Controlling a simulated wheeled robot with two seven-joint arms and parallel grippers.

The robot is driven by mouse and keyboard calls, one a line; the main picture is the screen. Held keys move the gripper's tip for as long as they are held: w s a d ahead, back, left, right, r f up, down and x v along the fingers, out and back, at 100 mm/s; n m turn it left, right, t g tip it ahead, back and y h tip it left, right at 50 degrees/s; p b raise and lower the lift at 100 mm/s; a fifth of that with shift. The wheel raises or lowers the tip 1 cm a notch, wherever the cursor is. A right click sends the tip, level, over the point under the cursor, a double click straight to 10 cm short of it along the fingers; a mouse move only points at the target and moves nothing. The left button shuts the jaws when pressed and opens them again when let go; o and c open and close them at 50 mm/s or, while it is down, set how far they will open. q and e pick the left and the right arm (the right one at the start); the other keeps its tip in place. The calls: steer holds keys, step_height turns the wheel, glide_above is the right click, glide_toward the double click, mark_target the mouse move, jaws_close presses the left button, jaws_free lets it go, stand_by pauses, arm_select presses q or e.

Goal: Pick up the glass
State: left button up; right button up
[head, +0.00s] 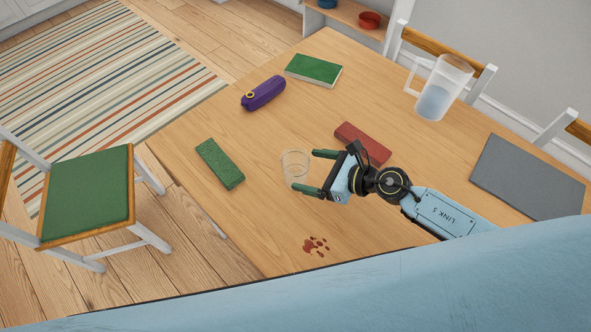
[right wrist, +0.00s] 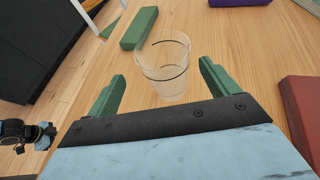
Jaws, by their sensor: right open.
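A small clear empty glass (head: 295,166) stands upright on the wooden table (head: 250,130). My right gripper (head: 309,172) is open beside it, its two green fingers pointing at the glass from the right in the head view. In the right wrist view the glass (right wrist: 164,65) stands just ahead, and the open fingers (right wrist: 162,86) lie to either side of its near part without visible contact. My left gripper is not in the head view.
A green block (head: 220,163), a purple case (head: 263,93), a green book (head: 313,70) and a red block (head: 363,144) lie around the glass. A pitcher of water (head: 443,88) and a grey mat (head: 528,176) are at right.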

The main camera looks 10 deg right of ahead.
mark_target(285, 163)
steer(key=shift+x, duration=0.75)
steer(key=x, duration=0.3)
steer(key=shift+w+f+b, duration=0.1)
steer(key=shift+w+b, duration=0.2)
steer(key=shift+w, duration=0.1)
steer(key=shift+w+a, duration=0.1)
steer(key=shift+a, duration=0.05)
steer(key=shift+c, duration=0.6)
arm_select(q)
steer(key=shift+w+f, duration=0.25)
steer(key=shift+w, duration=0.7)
arm_select(e)
steer(key=c, duration=1.1)
